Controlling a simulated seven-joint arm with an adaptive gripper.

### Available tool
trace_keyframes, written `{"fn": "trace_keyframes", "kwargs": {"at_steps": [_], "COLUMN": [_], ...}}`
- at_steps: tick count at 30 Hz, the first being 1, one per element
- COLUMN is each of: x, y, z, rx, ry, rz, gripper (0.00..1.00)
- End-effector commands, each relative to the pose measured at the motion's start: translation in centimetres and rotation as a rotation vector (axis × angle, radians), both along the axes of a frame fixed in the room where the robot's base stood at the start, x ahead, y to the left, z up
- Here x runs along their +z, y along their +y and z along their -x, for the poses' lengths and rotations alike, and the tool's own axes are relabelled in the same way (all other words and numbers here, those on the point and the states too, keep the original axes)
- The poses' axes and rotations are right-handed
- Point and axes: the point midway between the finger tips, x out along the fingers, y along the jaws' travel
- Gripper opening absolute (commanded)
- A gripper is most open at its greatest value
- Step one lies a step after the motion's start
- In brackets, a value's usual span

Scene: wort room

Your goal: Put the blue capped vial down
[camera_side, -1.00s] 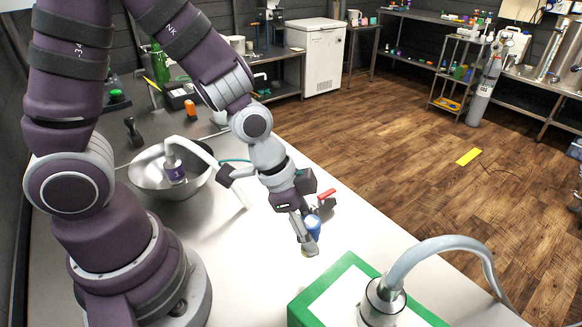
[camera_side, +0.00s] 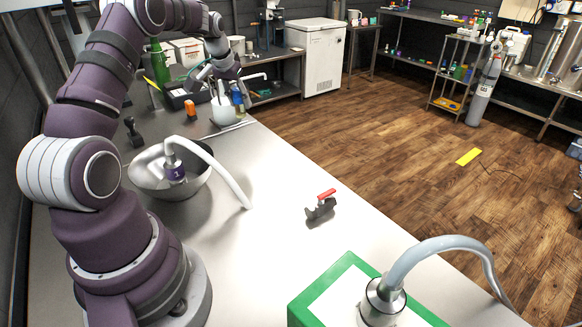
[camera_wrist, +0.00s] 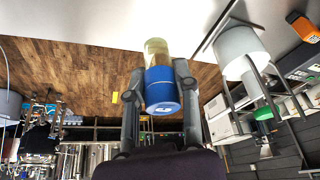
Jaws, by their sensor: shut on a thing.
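The blue capped vial (camera_side: 237,96) is in my gripper at the far end of the table in the side view. In the wrist view the vial (camera_wrist: 161,88) shows a blue cap near me and a clear yellowish body pointing away. My gripper (camera_wrist: 160,78) is shut on it, one finger on each side of the cap. In the side view my gripper (camera_side: 238,88) is just right of a white container (camera_side: 222,112) near the table's edge. I cannot tell whether the vial touches the table.
A white cylinder (camera_wrist: 240,52) and an orange item (camera_wrist: 303,27) are to the right in the wrist view. The middle is mostly clear.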

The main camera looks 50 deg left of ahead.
Motion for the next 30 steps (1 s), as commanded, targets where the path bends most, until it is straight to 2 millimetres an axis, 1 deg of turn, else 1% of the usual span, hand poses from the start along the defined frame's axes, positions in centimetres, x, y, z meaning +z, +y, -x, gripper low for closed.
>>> {"fn": "trace_keyframes", "kwargs": {"at_steps": [1,2,3,6,10,12,15,18,24,27,28,30], "x": [-0.2,-0.6,-1.5,-4.0,-6.1,-7.7,-9.4,-9.9,-9.9,-10.1,-10.1,-10.1], "y": [0.6,0.7,0.8,0.8,0.8,0.7,0.7,0.8,0.8,0.8,0.8,0.8], "z": [0.3,0.4,0.5,0.5,0.4,0.5,0.4,0.4,0.4,0.4,0.3,0.3], "rx": [0.019,0.025,0.030,0.031,0.029,0.028,0.028,0.028,0.027,0.027,0.027,0.027], "ry": [0.000,0.001,0.002,0.003,0.000,0.002,0.000,-0.002,-0.003,-0.003,-0.004,-0.004], "rz": [0.000,0.003,0.004,0.005,0.001,0.004,0.001,-0.001,-0.001,-0.001,-0.002,-0.002], "gripper": [0.00,0.00,0.00,0.00,0.00,0.00,0.00,0.00,0.00,0.00,0.31,0.40]}}
